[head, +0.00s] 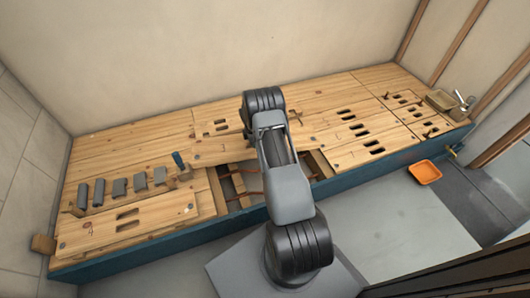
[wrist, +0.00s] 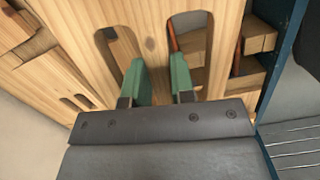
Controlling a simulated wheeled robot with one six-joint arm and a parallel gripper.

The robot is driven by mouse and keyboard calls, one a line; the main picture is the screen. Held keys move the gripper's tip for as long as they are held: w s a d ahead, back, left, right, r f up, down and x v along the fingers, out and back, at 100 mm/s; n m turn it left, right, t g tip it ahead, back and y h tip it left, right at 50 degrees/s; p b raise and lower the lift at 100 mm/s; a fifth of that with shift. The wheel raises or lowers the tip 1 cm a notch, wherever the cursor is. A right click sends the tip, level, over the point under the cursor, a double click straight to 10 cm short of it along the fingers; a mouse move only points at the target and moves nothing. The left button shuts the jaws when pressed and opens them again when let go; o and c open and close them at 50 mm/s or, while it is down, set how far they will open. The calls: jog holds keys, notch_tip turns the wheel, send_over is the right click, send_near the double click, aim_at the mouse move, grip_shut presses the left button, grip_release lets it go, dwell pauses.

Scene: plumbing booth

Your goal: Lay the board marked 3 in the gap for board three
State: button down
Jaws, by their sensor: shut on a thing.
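In the wrist view my gripper (wrist: 156,82) has its two green fingers in two slots of a light wooden board (wrist: 155,30), shut on the strip between them. A copper pipe shows through the right slot. In the head view a board (head: 222,152), probably the same one, sticks out left of my arm, over the back of an open gap (head: 232,187) in the floor. My arm hides the gripper, the board's right part and the middle of the opening. I cannot read a number on the held board, or tell its exact height.
Joists (wrist: 258,38) and pipes show beside the board. An orange tray (head: 425,172) lies on the ground at right. A tan box (head: 440,100) sits at the deck's right end.

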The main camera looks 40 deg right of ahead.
jog(key=s+d+f+n+b, duration=0.1)
jog(key=d+f+b, duration=0.3)
jog(key=f, duration=0.7)
jog(key=shift+s+n, duration=0.2)
jog(key=shift+n, duration=0.3)
jog(key=shift+b, duration=0.65)
dwell(0.3)
jog(key=shift+f+b, duration=0.4)
jog(key=shift+f, duration=0.05)
jog(key=shift+f+b, duration=1.05)
jog(key=shift+f, duration=0.05)
jog(key=shift+f+b, duration=0.35)
jog(key=shift+b, duration=0.1)
dwell(0.8)
jog(key=c, duration=0.9)
grip_release()
jog(key=shift+s, duration=0.1)
